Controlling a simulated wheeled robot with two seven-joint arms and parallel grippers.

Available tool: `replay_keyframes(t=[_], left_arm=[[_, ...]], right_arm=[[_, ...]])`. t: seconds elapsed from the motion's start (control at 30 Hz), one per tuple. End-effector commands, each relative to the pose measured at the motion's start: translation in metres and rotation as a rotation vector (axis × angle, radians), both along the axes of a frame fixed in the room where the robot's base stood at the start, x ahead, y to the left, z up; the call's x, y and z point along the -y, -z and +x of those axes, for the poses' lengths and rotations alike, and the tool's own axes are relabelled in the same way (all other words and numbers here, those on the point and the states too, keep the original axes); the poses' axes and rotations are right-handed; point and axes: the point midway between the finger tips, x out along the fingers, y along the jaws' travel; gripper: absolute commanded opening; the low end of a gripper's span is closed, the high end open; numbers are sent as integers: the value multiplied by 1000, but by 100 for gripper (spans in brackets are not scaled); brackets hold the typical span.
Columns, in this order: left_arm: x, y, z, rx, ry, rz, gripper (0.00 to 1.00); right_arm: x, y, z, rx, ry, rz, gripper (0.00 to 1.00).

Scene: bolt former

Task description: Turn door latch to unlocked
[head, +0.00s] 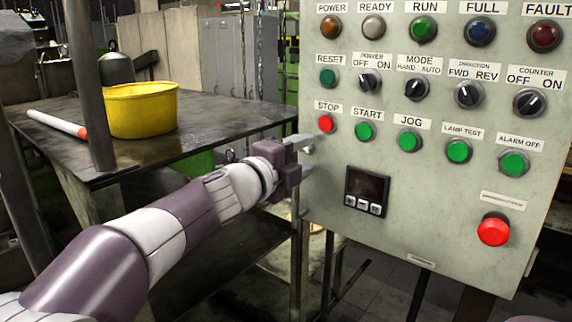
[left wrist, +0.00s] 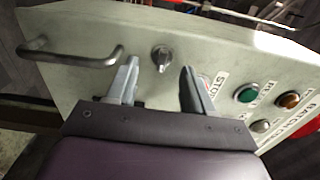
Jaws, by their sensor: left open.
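The door latch (left wrist: 162,57) is a small grey turn-knob on the pale side face of the control cabinet, seen in the left wrist view. My left gripper (left wrist: 157,74) is open, with one finger on each side of the latch's line. The latch shows between and just beyond the fingertips; whether they touch it I cannot tell. In the head view my left gripper (head: 302,143) is at the cabinet's left edge, beside the red STOP button, and the latch is hidden. My right gripper is not in view.
The cabinet front (head: 450,190) carries several buttons, switches and a red emergency button (head: 493,230). A bar handle (left wrist: 70,52) stands out left of the latch. A dark table (head: 215,125) with a yellow bucket (head: 140,112) and a white-and-orange rod (head: 55,123) is at left.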

Motion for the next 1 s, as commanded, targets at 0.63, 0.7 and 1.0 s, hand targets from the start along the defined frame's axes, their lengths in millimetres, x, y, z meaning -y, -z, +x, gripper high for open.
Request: replay_keyframes(t=[0.63, 0.7, 1.0], left_arm=[[-68, 1, -95, -1, 1, 1, 52], [-68, 1, -96, -1, 1, 1, 52], [-96, 13, -79, -109, -159, -133, 52]], right_arm=[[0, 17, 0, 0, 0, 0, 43], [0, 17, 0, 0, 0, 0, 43], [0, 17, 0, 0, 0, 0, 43]])
